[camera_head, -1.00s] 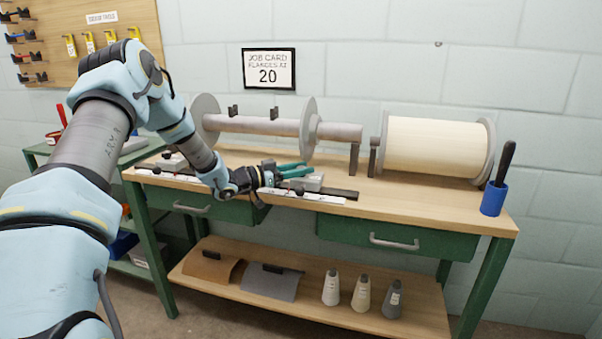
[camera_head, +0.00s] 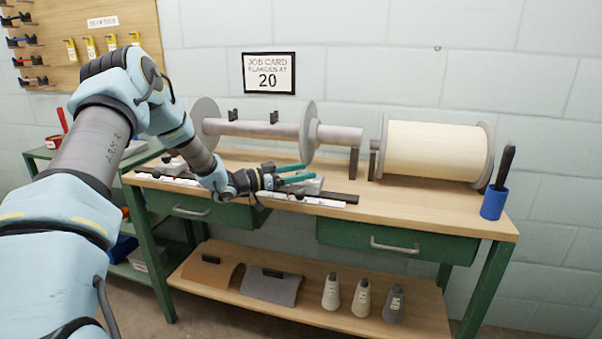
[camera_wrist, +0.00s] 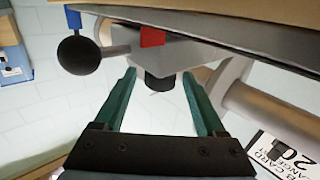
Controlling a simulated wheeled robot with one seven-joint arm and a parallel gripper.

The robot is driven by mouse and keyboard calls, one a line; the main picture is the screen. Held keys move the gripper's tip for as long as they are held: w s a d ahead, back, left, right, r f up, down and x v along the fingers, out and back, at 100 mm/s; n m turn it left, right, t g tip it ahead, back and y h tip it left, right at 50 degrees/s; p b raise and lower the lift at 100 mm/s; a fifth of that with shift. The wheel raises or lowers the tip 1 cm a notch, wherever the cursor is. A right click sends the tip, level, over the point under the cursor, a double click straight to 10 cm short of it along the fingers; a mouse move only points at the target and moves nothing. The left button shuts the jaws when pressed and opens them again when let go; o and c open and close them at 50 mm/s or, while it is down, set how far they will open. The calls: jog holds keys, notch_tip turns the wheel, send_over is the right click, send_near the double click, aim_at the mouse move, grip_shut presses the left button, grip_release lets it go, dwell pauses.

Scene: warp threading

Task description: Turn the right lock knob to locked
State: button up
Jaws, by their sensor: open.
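In the wrist view, a small black knob (camera_wrist: 160,83) sticks out of a grey block (camera_wrist: 175,48) with a red marker (camera_wrist: 152,37) on it. My gripper (camera_wrist: 160,75) is open, with one teal finger on each side of this knob and visible gaps between. In the head view my gripper (camera_head: 309,172) is at the right grey block (camera_head: 312,186) on the bench rail, and my fingers and wrist partly cover it. The knob is hidden there. Its lock setting cannot be read. A black ball handle (camera_wrist: 78,55) stands out to the left of the block in the wrist view.
A grey roller with flanges (camera_head: 308,130) lies behind my gripper. A cream spool (camera_head: 430,148) and a blue cup (camera_head: 494,201) stand to the right. The left grey block (camera_head: 172,163) is on the same rail. The bench top (camera_head: 400,197) is clear at the front right.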

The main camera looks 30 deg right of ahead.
jog(key=a+b, duration=0.1)
jog(key=a, duration=0.9)
jog(key=shift+w+a+b, duration=0.2)
jog(key=shift+a+b, duration=0.1)
jog(key=shift+a, duration=0.1)
